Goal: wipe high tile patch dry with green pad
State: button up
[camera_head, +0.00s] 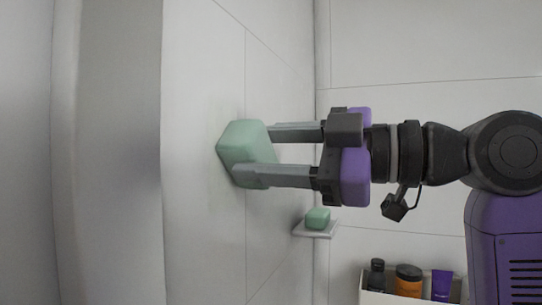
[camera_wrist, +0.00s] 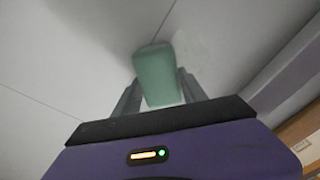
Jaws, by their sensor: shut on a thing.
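The green pad (camera_head: 245,150) is a pale green rounded block held between the two fingers of my gripper (camera_head: 262,153). In the head view it is at or very near the white tiled wall (camera_head: 205,200) on the left; whether it touches cannot be told for certain. The wrist view shows the pad (camera_wrist: 156,75) between the fingertips, its far end against the wall tiles (camera_wrist: 60,60). A faint darker patch (camera_wrist: 190,45) shows on the tile beside the pad. The part of the wall behind the pad is hidden.
A small white ledge (camera_head: 316,231) with a green soap-like block (camera_head: 318,217) is on the wall below my gripper. A white bin or shelf (camera_head: 400,298) at lower right holds a black bottle (camera_head: 376,275), an orange jar (camera_head: 408,281) and a purple tube (camera_head: 441,286).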

aim_at(270, 142)
jog(key=shift+s+a+b, duration=0.1)
jog(key=shift+s+a, duration=0.2)
jog(key=shift+s, duration=0.4)
jog(key=shift+s+a+b, duration=0.15)
jog(key=shift+s+a, duration=0.1)
jog(key=shift+s, duration=0.45)
jog(key=shift+s+a+b, duration=0.1)
jog(key=shift+s+a, duration=0.2)
jog(key=shift+s, duration=0.4)
jog(key=shift+r+p, duration=0.65)
jog(key=shift+r, duration=0.3)
jog(key=shift+w+d+p, duration=0.2)
jog(key=shift+w+d, duration=0.2)
jog(key=shift+w, duration=0.7)
jog(key=shift+w+d+p, duration=0.25)
jog(key=shift+w+d, duration=0.1)
jog(key=shift+w, duration=0.8)
jog(key=shift+w+d+p, duration=0.2)
jog(key=shift+w+d, duration=0.2)
jog(key=shift+w, duration=0.7)
jog(key=w+d+p, duration=0.3)
jog(key=w, duration=0.6)
jog(key=shift+w+d, duration=0.3)
jog(key=shift+w, duration=0.05)
jog(key=v, duration=0.6)
jog(key=shift+b, duration=0.45)
jog(key=shift+d, duration=0.1)
